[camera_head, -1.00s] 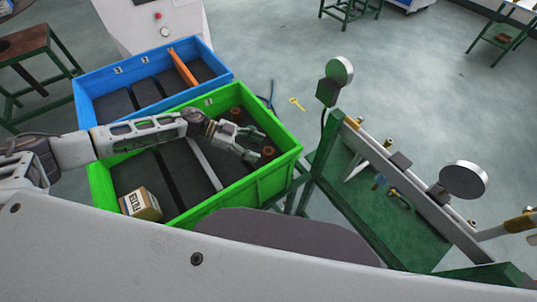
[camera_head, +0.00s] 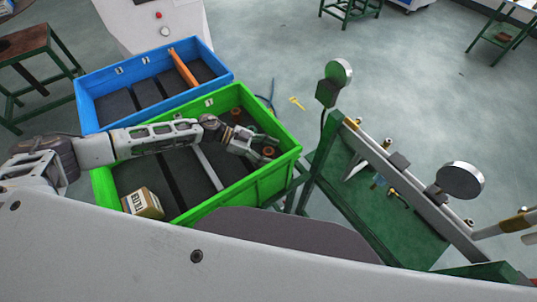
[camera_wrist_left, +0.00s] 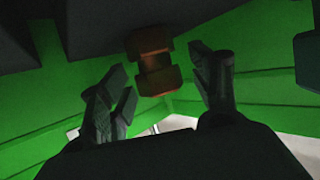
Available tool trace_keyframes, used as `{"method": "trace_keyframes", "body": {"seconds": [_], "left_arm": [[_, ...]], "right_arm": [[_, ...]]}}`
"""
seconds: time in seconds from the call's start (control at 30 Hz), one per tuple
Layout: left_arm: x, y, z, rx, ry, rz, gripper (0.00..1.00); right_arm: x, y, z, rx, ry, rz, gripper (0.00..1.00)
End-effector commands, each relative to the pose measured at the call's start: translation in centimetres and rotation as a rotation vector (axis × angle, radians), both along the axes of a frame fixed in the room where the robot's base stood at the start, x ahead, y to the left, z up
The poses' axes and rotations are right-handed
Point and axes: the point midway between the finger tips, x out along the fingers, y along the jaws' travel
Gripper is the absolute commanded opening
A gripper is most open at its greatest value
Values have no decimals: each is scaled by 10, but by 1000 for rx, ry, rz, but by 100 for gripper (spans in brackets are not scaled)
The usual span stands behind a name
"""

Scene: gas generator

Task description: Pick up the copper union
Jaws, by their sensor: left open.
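One copper union (camera_head: 268,152) is in the right front corner of the green crate (camera_head: 230,196). My left gripper (camera_head: 264,150) is at this union, with its fingers open. In the left wrist view the union (camera_wrist_left: 153,62) lies between the spread fingers (camera_wrist_left: 160,75), slightly beyond them, with a visible gap on each side. A second copper union (camera_head: 235,113) is farther back in the same crate, behind my left wrist. My right gripper is not in view.
A cardboard box (camera_head: 142,203) sits at the crate's left front. The blue crate (camera_head: 91,113) stands behind, holding an orange bar (camera_head: 183,67). The green-framed stand with gauges (camera_head: 460,180) is to the right. The crate walls are close around my gripper.

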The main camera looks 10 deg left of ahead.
Motion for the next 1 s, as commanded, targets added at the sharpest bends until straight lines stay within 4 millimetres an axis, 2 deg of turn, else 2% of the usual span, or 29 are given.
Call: {"method": "trace_keyframes", "body": {"seconds": [0.27,0.67,1.0], "left_arm": [[0,0,0,0,0,0,62],[0,0,0,0,0,0,11],[0,1,3,0,-1,1,11]], "right_arm": [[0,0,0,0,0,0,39],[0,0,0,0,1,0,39],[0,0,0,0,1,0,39]]}}
